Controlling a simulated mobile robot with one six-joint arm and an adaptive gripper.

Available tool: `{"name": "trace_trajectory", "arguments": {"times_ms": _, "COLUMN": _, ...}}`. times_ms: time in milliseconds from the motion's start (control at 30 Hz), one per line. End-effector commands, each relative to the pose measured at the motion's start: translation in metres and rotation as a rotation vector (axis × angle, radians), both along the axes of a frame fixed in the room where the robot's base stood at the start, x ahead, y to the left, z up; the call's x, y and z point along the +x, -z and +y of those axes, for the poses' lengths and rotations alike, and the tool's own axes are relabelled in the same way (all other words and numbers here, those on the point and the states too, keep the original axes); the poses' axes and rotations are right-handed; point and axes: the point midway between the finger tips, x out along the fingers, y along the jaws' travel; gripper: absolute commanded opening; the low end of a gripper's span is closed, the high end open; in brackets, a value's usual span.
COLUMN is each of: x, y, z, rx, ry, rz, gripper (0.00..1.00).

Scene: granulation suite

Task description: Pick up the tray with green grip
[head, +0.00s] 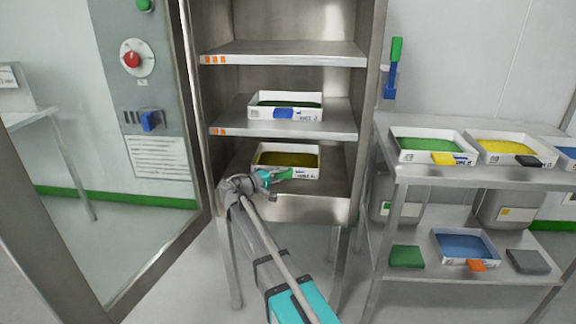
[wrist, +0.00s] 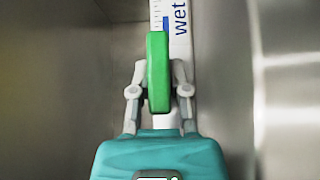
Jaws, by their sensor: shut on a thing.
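The tray with green grip (head: 312,175) is a white tray with yellow content on the bottom shelf inside the steel cabinet. Its green grip (wrist: 158,70) sits at the front and shows large in the wrist view, with the white tray wall and the word "wet" behind it. My gripper (wrist: 159,95) is shut on the green grip, one finger on each side. In the head view my gripper (head: 272,177) reaches into the cabinet from the front at the tray's left front. I cannot tell whether the tray touches the shelf.
A tray with a blue grip (head: 252,112) stands on the shelf above. The cabinet's side walls are close; its glass door (head: 120,220) stands open at left. A rack (head: 400,172) at right holds several trays. A green-handled tool (head: 394,65) hangs on the wall.

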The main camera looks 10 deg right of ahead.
Motion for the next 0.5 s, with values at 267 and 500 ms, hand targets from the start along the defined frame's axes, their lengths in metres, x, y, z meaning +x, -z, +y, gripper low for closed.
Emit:
{"name": "trace_trajectory", "arguments": {"times_ms": 267, "x": -0.0001, "y": -0.0001, "z": 0.0004, "rx": 0.000, "ry": 0.000, "rz": -0.001, "gripper": 0.00}}
{"name": "trace_trajectory", "arguments": {"times_ms": 500, "x": 0.0000, "y": -0.0036, "z": 0.0006, "rx": 0.000, "ry": -0.001, "rz": 0.000, "gripper": 0.00}}
